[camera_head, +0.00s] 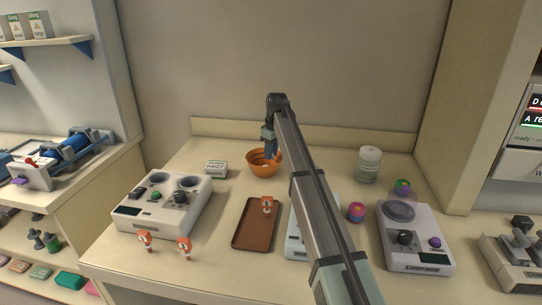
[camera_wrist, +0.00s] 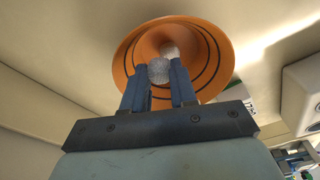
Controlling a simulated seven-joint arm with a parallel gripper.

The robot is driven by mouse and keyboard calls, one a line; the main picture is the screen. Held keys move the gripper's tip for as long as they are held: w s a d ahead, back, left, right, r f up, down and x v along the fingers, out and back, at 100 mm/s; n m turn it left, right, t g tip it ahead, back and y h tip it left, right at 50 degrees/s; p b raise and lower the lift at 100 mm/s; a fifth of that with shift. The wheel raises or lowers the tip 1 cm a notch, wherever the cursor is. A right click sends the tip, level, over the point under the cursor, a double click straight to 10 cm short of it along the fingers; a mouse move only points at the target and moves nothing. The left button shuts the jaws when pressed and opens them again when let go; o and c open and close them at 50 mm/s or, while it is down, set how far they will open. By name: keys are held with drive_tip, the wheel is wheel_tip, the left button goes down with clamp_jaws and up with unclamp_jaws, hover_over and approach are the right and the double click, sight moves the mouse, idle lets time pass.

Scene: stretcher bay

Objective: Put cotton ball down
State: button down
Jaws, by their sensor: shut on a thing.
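My gripper (camera_wrist: 158,82) is shut on a white cotton ball (camera_wrist: 159,71), held between the two blue fingertips. The orange bowl (camera_wrist: 216,48), with dark rings inside, is right beyond the fingertips in the wrist view. Another white lump (camera_wrist: 169,50) shows inside the bowl behind the held ball. In the head view my gripper (camera_head: 270,150) points down over the right part of the bowl (camera_head: 258,168) at the back of the table. The held ball cannot be made out there.
A small white box (camera_head: 216,168) stands left of the bowl, and a lidded glass jar (camera_head: 368,165) far to its right. A brown tray (camera_head: 250,235) lies in front. White devices (camera_head: 160,208) (camera_head: 415,240) flank it; my arm hides part of the table.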

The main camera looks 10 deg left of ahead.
drive_tip(key=shift+f, duration=0.85)
drive_tip(key=shift+f, duration=0.65)
drive_tip(key=c, duration=0.9)
unclamp_jaws()
drive_tip(key=shift+r, duration=0.15)
wheel_tip(320, 180, up, 13)
drive_tip(key=d, duration=0.1)
drive_tip(key=shift+s+d, duration=0.2)
drive_tip(key=shift+s, duration=0.1)
